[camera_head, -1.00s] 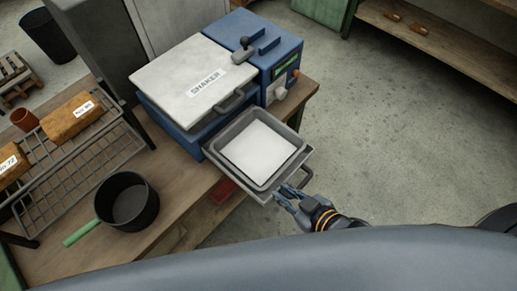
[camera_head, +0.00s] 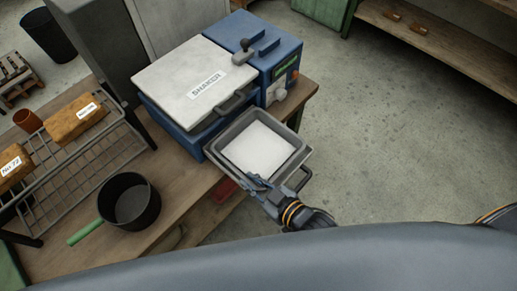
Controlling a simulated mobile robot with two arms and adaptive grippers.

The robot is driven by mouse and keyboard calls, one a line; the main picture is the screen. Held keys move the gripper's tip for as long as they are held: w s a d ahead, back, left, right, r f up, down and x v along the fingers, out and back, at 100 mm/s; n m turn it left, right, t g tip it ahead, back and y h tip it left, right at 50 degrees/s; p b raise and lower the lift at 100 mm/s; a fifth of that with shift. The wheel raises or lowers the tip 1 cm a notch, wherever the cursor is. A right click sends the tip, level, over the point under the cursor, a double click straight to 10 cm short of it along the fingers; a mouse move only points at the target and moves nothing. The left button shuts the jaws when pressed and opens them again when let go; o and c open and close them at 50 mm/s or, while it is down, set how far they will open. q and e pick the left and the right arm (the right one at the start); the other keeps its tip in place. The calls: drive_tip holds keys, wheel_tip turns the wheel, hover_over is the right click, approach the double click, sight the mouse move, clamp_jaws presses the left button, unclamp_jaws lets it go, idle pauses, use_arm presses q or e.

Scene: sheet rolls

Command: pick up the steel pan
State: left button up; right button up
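A grey rectangular metal pan (camera_head: 227,136), which looks like the steel pan, holds a flat white slab or filling (camera_head: 258,149). Whether the fingers are closed on the rim is too small to tell. A dark round pot (camera_head: 131,201) with a green handle (camera_head: 84,232) stands on the bench to the left. My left gripper is not in view.
The shaker's white lid (camera_head: 193,80) and blue control box (camera_head: 266,50) stand behind the pan. A wire rack (camera_head: 85,160) with brown labelled blocks (camera_head: 75,120) is at left. Open concrete floor (camera_head: 395,130) lies to the right of the wooden bench (camera_head: 185,205).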

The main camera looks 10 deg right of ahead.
sight(240, 173)
drive_tip(key=p+x, duration=0.1)
drive_tip(key=x, duration=0.4)
drive_tip(key=shift+w+d, duration=0.1)
clamp_jaws()
drive_tip(key=shift+r, duration=0.1)
